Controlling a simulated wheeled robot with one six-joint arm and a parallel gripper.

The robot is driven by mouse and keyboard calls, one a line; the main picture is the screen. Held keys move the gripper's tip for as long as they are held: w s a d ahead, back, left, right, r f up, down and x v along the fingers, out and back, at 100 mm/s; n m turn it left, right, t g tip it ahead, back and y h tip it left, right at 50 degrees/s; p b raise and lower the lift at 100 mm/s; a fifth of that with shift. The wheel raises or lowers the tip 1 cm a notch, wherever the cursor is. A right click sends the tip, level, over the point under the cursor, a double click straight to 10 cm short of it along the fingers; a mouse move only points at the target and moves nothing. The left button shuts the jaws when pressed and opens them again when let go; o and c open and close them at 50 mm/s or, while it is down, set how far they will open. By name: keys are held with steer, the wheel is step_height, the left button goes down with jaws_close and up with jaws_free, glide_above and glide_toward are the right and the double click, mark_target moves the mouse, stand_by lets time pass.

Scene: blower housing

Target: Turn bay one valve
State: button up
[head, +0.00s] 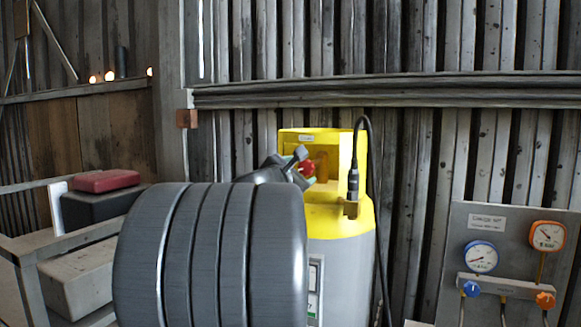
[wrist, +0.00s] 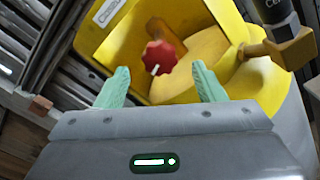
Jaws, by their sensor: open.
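A red valve knob (head: 307,169) with a pale pointer mark sits inside the yellow housing (head: 358,163) on top of a grey unit. It also shows in the wrist view (wrist: 160,57), beyond and between my fingertips. My gripper (head: 302,165) is at the housing's opening in the head view. In the wrist view my gripper (wrist: 154,82) has its two green fingers spread apart, with nothing between them. I cannot tell whether a finger touches the knob. My own arm hides the lower left of the unit in the head view.
A black connector and cable (head: 353,178) rise at the housing's right side, with a yellow fitting (wrist: 283,48) below. A gauge panel (head: 490,219) with two dials and blue and orange knobs stands at right. A cart (head: 29,268) with a red-topped case (head: 106,181) stands at left.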

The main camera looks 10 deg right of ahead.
mark_target(305, 169)
steer(key=shift+p+x, duration=0.35)
steer(key=shift+x, duration=2.3)
steer(key=shift+c, duration=0.4)
steer(key=c, duration=0.9)
